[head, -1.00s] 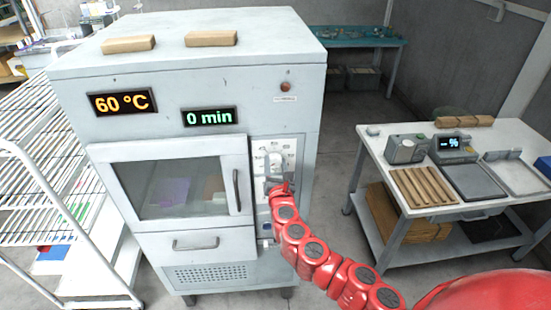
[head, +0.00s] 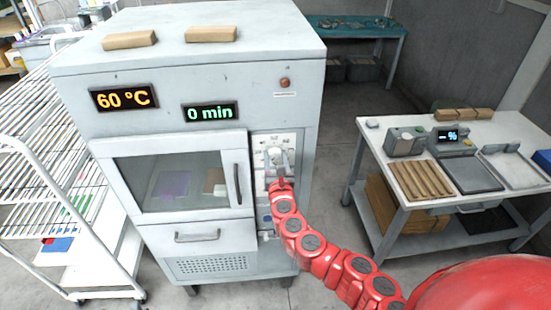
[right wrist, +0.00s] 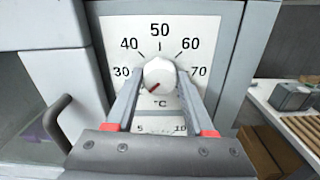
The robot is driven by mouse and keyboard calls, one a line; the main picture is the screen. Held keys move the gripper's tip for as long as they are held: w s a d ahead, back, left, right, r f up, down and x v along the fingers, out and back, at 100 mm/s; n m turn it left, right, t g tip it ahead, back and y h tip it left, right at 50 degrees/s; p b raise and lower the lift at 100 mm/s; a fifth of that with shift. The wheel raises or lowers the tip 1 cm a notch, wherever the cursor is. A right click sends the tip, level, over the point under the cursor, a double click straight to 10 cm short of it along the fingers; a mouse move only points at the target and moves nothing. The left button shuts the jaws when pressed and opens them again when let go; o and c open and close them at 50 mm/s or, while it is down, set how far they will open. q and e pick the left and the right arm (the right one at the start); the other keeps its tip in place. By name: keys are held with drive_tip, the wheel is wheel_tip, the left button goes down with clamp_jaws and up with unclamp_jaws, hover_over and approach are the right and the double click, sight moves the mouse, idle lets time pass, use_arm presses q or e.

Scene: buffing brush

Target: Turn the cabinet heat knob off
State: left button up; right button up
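The heat knob (right wrist: 159,75) is a round white knob on a dial plate marked 30 to 70 °C. Its red mark points to the lower left, below the 30. My right gripper (right wrist: 160,73) has its fingers apart, one on each side of the knob; whether they touch it I cannot tell. In the head view my right gripper (head: 279,160) is at the control panel and hides much of the knob. The white cabinet (head: 190,65) shows 60 °C on its orange display (head: 123,98). My left gripper is not in view.
A second dial (right wrist: 162,128) with small numbers is below, partly hidden by my gripper. The cabinet door (head: 180,180) is shut, with its handle (head: 237,184) left of the panel. A wire rack (head: 60,190) stands left and a white table (head: 440,190) right, with floor between.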

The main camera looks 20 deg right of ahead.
drive_tip(key=o, duration=0.4)
drive_tip(key=shift+s, duration=0.1)
drive_tip(key=shift+s+a, duration=0.1)
drive_tip(key=shift+s, duration=0.45)
drive_tip(key=b+v, duration=0.1)
drive_tip(key=v, duration=1.5)
drive_tip(key=shift+a, duration=0.1)
